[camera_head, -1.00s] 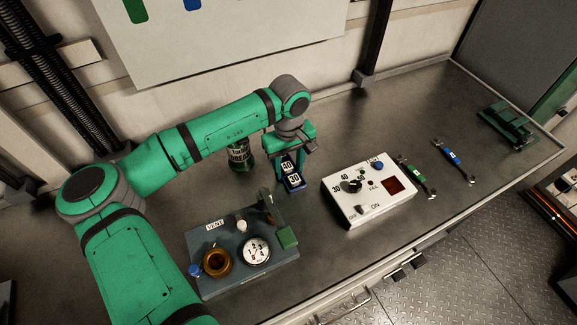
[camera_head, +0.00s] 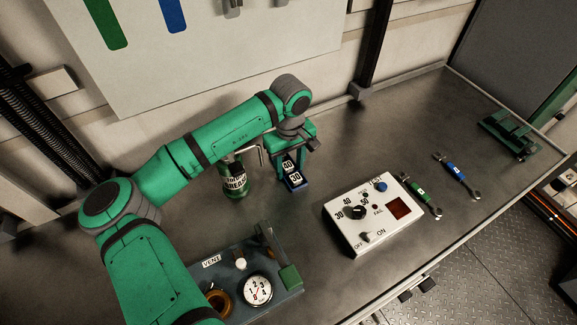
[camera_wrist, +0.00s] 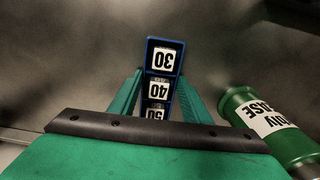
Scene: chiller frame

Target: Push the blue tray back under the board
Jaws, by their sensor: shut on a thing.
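The blue tray (camera_head: 297,187) stands on the metal bench below the wall board (camera_head: 200,45). It holds white number tags; 40 and 30 show in the head view, and 30, 40 and part of 50 in the wrist view. My gripper (camera_head: 289,168) reaches down over the tray. In the wrist view, my gripper's green fingers (camera_wrist: 160,80) lie along both sides of the blue tray (camera_wrist: 165,40), shut on it. The tray's end near my palm is hidden.
A green grease can (camera_head: 236,182) stands close left of the tray. A white control box (camera_head: 372,213) is at right, with a green-handled wrench (camera_head: 420,193) and a blue-handled wrench (camera_head: 456,170) beyond. A grey vent unit (camera_head: 290,300) sits in front. Bench behind the control box is clear.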

